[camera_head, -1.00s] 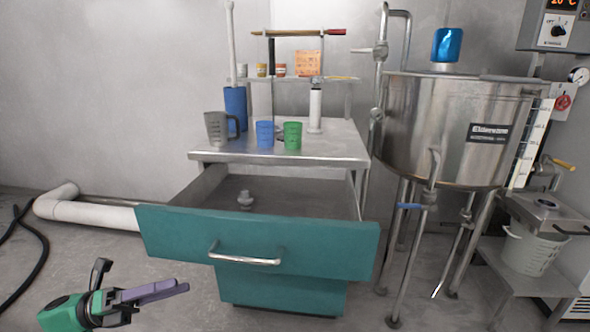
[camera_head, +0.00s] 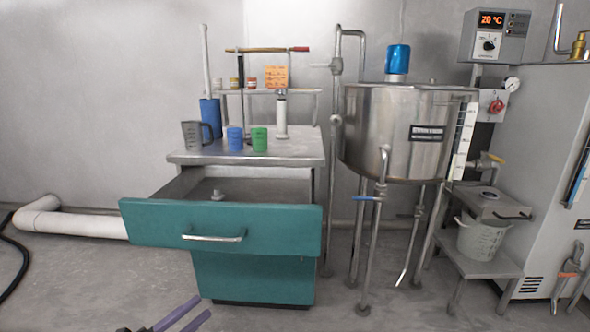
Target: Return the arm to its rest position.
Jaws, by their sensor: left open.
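My left gripper (camera_head: 182,317) shows only at the bottom edge, with two purple fingers spread apart and nothing between them. The rest of it and most of the left arm are cut off by the frame. It is in front of and below the teal drawer (camera_head: 270,230), which stands pulled out from the metal table (camera_head: 295,149). The fingers look apart from the drawer and its handle (camera_head: 213,238). My right gripper does not show.
A grey jug (camera_head: 192,135), a blue cup (camera_head: 235,139) and a green cup (camera_head: 259,139) stand on the table. A small metal piece (camera_head: 218,195) lies in the drawer. A steel tank (camera_head: 390,130) stands right of the table.

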